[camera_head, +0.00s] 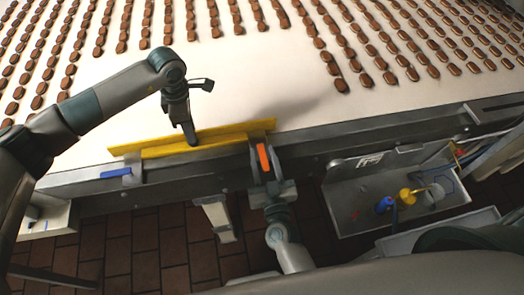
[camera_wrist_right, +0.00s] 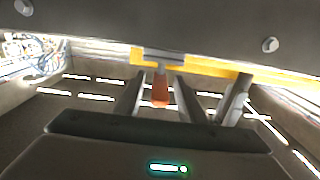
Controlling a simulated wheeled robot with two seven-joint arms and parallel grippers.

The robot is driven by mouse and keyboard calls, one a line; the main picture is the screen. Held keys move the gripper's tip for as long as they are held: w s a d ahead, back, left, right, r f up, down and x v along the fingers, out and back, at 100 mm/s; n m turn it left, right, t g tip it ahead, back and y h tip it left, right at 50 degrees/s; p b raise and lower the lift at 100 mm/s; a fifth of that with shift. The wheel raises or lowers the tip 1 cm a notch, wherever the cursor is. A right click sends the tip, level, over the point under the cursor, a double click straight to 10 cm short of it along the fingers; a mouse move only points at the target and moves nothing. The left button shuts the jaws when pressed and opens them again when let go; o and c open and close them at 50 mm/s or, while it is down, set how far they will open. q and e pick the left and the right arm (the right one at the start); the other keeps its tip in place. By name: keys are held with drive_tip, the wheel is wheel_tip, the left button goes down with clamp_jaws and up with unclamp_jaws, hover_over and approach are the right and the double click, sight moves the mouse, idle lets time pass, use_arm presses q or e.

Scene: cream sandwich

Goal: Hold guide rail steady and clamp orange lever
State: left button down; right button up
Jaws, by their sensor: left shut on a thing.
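The yellow guide rail (camera_head: 225,132) lies along the near edge of the white conveyor, slightly tilted up to the right. My left gripper (camera_head: 190,135) reaches down from above and is shut on the rail near its middle. The orange lever (camera_head: 263,160) sits on the conveyor's front side near the rail's right end. It also shows in the right wrist view (camera_wrist_right: 160,90). My right gripper (camera_head: 265,172) comes from below, and its fingers (camera_wrist_right: 160,98) are open, one on each side of the lever with gaps visible. The rail (camera_wrist_right: 215,70) also shows behind it.
A blue lever (camera_head: 117,172) is on the conveyor side at the left. Rows of brown biscuits lie on the white belt (camera_head: 255,75). A grey tray (camera_head: 345,210) with a blue and a yellow item stands at the right. Brick floor (camera_head: 150,240) shows below.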

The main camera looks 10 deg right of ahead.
drive_tip(key=shift+w, duration=0.85)
clamp_jaws()
